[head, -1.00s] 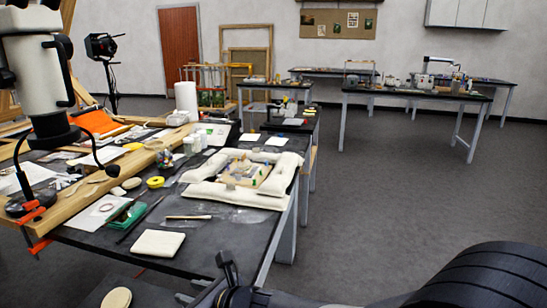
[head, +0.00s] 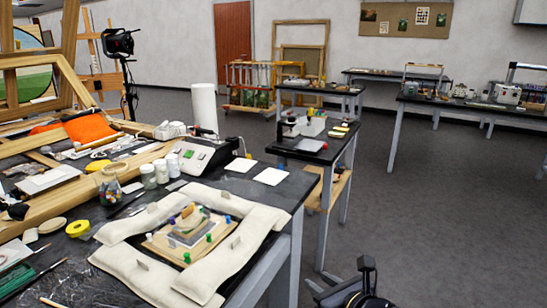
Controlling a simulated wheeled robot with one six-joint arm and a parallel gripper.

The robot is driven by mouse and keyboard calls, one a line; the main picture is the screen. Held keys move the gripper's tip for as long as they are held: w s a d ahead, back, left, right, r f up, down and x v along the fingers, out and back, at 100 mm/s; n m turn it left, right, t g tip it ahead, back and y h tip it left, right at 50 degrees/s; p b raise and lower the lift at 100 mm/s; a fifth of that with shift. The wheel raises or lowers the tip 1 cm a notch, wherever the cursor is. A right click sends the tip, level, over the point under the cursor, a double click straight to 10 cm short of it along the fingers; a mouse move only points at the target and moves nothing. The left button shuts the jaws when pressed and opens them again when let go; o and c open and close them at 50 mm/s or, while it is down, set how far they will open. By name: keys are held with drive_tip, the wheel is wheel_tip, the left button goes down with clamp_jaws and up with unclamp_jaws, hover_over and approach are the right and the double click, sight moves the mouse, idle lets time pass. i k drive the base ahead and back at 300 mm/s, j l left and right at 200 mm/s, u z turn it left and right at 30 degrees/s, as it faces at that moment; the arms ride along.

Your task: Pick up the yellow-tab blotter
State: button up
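A small yellow-orange tab (head: 187,211) stands up at the top of a low stack on a tan board (head: 162,247). It is probably the yellow-tab blotter, but its sheet is too small to make out clearly. Purple, green and blue bits stand around it on the board. White padded cushions (head: 128,273) surround the board on the dark near table. Part of my gripper (head: 366,268) shows at the bottom edge, right of the table and apart from the board. Its fingers are not clear enough to tell open from shut.
Wooden beams and tools crowd the left. Another table (head: 310,153) stands beyond. The floor (head: 440,210) at right is open.

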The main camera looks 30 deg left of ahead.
sight(240, 165)
drive_tip(key=i+u, duration=0.15)
drive_tip(key=i, duration=0.7)
drive_tip(key=i+l+u, duration=0.1)
drive_tip(key=i, duration=0.7)
drive_tip(key=i+j+u, duration=0.35)
drive_tip(key=i, duration=0.15)
drive_tip(key=i+u, duration=0.4)
drive_tip(key=i+l+u, duration=0.1)
drive_tip(key=i+u, duration=0.25)
drive_tip(key=i, duration=0.2)
